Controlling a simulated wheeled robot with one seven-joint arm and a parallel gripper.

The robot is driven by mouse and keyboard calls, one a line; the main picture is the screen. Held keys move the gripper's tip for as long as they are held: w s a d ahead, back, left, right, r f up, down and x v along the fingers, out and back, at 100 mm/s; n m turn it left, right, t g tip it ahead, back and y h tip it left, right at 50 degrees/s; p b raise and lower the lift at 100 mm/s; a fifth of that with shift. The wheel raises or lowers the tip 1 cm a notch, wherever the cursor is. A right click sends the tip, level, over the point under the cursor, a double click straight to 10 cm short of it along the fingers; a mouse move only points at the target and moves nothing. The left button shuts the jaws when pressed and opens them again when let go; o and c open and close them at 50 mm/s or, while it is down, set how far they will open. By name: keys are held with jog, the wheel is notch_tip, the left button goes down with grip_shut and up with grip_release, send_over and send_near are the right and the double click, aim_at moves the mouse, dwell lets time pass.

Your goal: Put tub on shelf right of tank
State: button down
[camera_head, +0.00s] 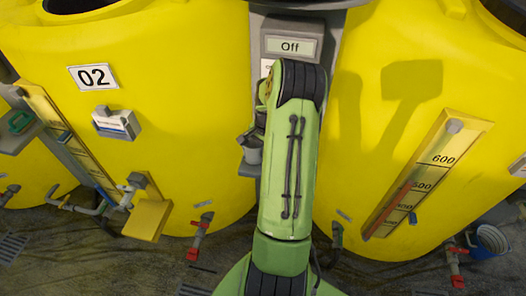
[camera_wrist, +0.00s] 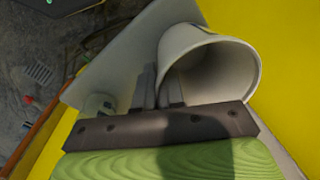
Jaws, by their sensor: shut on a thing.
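A pale grey tub (camera_wrist: 224,72) lies tilted in the wrist view, its open mouth towards the camera. My gripper (camera_wrist: 162,84) is shut on the tub's near wall, one finger on each side. In the head view the tub (camera_head: 252,156) shows just left of my arm, which hides most of my gripper. A small grey shelf (camera_head: 247,171) is right below the tub, between the two yellow tanks. In the wrist view a flat grey plate (camera_wrist: 128,66) lies behind the tub. Whether the tub touches the shelf I cannot tell.
The yellow tank marked 02 (camera_head: 180,140) stands left, another yellow tank (camera_head: 370,130) with a level gauge (camera_head: 425,180) right. A grey post with an "Off" display (camera_head: 291,46) rises between them. Red-handled valves (camera_head: 196,245) stick out low. A bucket (camera_head: 488,241) stands at far right.

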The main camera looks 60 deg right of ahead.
jog(key=c, duration=1.7)
grip_release()
jog(key=shift+f, duration=0.15)
jog(key=o, duration=0.5)
jog(key=shift+c, duration=0.2)
